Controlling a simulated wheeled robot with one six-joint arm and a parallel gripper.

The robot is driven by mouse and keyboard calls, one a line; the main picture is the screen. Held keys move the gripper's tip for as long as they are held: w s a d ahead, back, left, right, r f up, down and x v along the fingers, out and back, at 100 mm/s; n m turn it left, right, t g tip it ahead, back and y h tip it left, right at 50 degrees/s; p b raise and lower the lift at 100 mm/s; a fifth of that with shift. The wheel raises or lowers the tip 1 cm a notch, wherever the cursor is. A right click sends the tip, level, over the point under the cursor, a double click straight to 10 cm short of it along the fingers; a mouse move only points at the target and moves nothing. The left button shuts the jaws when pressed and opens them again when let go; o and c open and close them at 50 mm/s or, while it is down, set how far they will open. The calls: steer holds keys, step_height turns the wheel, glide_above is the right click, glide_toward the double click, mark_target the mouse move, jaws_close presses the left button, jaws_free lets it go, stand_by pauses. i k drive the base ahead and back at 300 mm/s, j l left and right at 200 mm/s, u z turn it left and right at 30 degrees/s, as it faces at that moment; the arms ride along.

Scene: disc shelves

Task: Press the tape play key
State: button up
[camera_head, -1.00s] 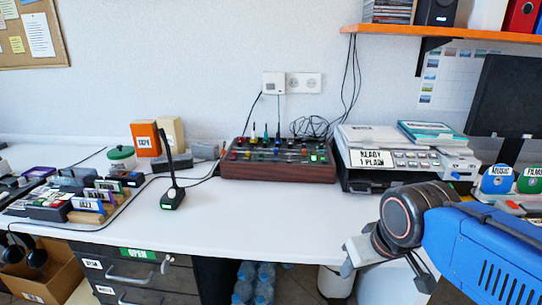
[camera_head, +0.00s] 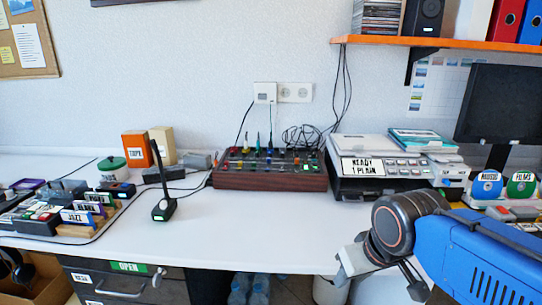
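A dark device with small coloured keys (camera_head: 42,212) sits at the far left of the desk, partly behind upright cards, one reading "JAZZ" (camera_head: 76,216). Its key labels are too small to read, so I cannot tell which key is tape play. An orange box labelled "TAPE" (camera_head: 137,149) stands at the back left. My gripper (camera_head: 382,274) is at the lower right, in front of the desk's front edge and far from the keyed device. Its fingers look apart, with nothing seen between them.
A black desk microphone (camera_head: 164,209) stands left of centre. A wooden mixer (camera_head: 268,181) and a grey machine reading "READY 1 PLAIN" (camera_head: 402,168) are at the back. Round "MUSIC" (camera_head: 486,185) and "FILMS" (camera_head: 521,184) discs stand at right. The white desktop (camera_head: 260,235) is clear at centre front.

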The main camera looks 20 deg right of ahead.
mark_target(29, 213)
steer(key=u, duration=1.25)
